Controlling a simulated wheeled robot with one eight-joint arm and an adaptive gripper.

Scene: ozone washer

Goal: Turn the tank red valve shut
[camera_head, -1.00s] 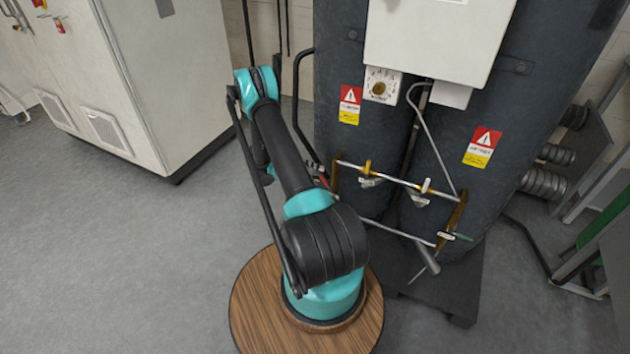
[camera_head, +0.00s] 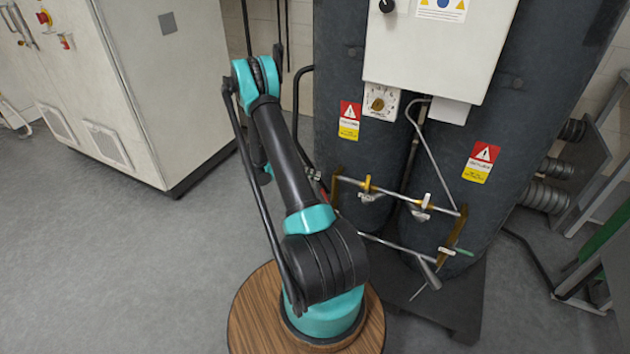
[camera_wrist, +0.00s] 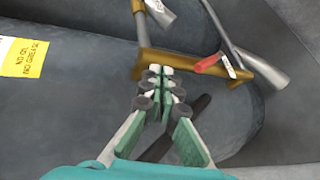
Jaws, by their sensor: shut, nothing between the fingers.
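The red valve handle (camera_wrist: 207,63) shows in the wrist view, right of my fingertips. It sits at a brass fitting (camera_wrist: 190,66) with a pale metal piece beside it. My gripper (camera_wrist: 160,72) is shut and empty. Its fingertips overlap the brass fitting in the picture, left of the red handle and apart from it; I cannot tell whether they touch the brass. The dark tanks (camera_head: 345,70) stand at the back in the head view.
Pipes with brass valves (camera_head: 368,184) cross the tank fronts. A white control box (camera_head: 435,55) hangs above them. A cream cabinet (camera_head: 165,110) stands left. A sloping metal pipe (camera_wrist: 262,70) lies right of the red handle. Grey floor is open at left.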

